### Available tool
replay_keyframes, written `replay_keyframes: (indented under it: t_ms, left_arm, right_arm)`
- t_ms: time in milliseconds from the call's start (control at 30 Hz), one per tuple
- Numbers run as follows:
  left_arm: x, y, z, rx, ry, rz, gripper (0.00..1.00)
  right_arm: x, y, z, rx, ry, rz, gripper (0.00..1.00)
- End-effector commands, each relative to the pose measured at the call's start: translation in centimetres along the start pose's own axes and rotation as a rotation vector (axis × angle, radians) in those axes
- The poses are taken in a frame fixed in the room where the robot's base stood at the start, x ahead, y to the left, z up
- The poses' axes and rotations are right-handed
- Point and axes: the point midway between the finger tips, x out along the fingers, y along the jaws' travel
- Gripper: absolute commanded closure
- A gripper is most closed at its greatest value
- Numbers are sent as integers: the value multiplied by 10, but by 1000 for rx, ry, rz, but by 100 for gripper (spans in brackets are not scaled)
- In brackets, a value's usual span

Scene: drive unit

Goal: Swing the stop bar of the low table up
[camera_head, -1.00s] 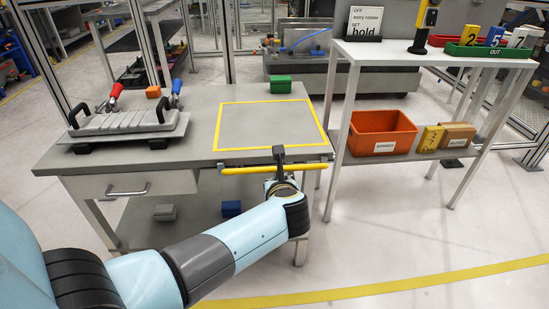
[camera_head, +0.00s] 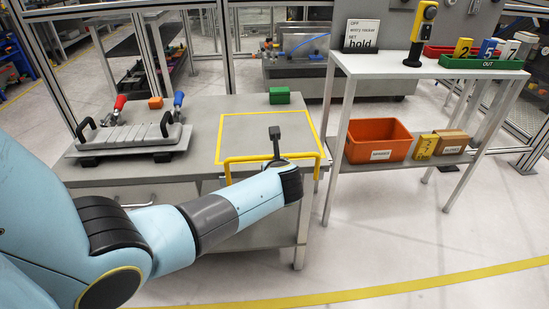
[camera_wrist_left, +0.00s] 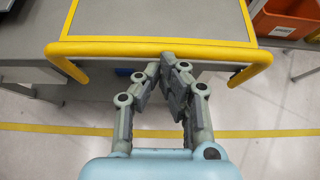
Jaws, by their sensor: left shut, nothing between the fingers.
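The yellow stop bar (camera_head: 245,159) is a U-shaped rod at the front edge of the low grey table (camera_head: 203,125). Its crosspiece stands above the edge, with a leg down at each end. In the left wrist view the bar (camera_wrist_left: 110,48) spans the picture, its legs running down and inward. My left gripper (camera_head: 275,133) is shut and empty at the middle of the bar. Its fingertips (camera_wrist_left: 168,66) overlap the bar's lower edge in the wrist view; whether they touch it is unclear. My left forearm hides part of the table front. My right gripper is not in view.
A grey fixture with black handles (camera_head: 130,136) stands on the table's left. A white shelf (camera_head: 420,66) with an orange bin (camera_head: 379,137) stands to the right.

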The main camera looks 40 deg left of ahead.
Motion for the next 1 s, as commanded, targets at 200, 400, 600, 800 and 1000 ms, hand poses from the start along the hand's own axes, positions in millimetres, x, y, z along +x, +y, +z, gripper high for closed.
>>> replay_keyframes:
  t_ms: [200, 400, 600, 800, 1000]
  left_arm:
    - [4, 0, 5, 0, -1, 0, 100]
    - [5, 0, 6, 0, -2, 1, 100]
    - [5, 0, 7, 0, -3, 1, 100]
    - [5, -1, 5, 1, -4, 0, 100]
    - [2, -17, -20, 3, 2, -6, 100]
  right_arm:
    - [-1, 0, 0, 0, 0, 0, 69]
    - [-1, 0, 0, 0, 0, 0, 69]
    - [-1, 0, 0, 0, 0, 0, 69]
    - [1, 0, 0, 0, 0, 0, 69]
    - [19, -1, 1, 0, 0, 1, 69]
